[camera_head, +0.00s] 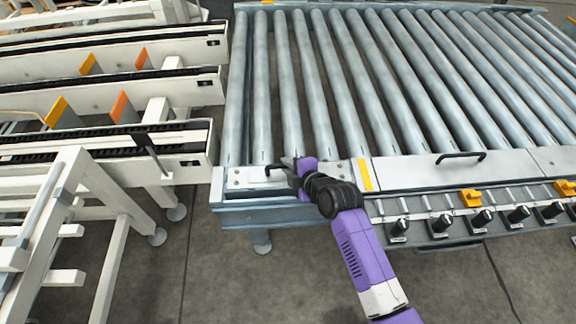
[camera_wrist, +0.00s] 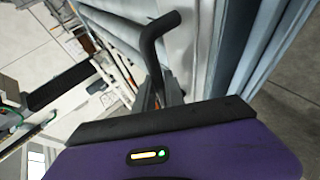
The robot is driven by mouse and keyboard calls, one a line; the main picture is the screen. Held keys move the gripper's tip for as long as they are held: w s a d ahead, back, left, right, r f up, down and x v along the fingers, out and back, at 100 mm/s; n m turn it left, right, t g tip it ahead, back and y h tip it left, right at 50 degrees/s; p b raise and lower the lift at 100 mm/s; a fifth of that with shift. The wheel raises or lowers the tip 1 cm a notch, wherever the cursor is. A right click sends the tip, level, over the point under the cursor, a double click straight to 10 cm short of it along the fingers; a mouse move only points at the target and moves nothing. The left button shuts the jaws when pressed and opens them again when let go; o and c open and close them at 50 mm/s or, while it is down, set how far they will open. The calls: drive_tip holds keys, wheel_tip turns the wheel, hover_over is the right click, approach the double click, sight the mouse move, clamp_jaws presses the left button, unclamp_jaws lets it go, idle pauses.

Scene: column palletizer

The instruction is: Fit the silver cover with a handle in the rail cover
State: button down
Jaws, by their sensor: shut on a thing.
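The silver cover (camera_head: 247,177) lies at the left end of the roller conveyor's front rail, left of a yellow strip. Its black handle (camera_head: 275,168) reaches to my gripper (camera_head: 290,163), which is shut on it. In the wrist view, the bent black handle (camera_wrist: 152,45) rises from between the fingers of my gripper (camera_wrist: 158,98). The fixed rail cover (camera_head: 415,168) continues the rail to the right and has its own black handle (camera_head: 461,156). My gripper and wrist hide part of the silver cover, so I cannot tell whether it sits flush.
The conveyor rollers (camera_head: 350,85) lie behind the rail. Several black knobs and yellow blocks (camera_head: 470,197) line its front face below the rail cover. White chain conveyors (camera_head: 110,95) stand to the left across a narrow gap. The floor (camera_head: 235,285) in front is clear.

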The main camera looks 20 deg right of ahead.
drive_tip(key=shift+r, duration=0.1)
drive_tip(key=c, duration=1.3)
unclamp_jaws()
drive_tip(key=shift+s+f, duration=0.15)
drive_tip(key=shift+f, duration=0.15)
drive_tip(key=shift+r+p+v, duration=0.2)
drive_tip(key=shift+p+v, duration=0.2)
drive_tip(key=shift+v, duration=3.5)
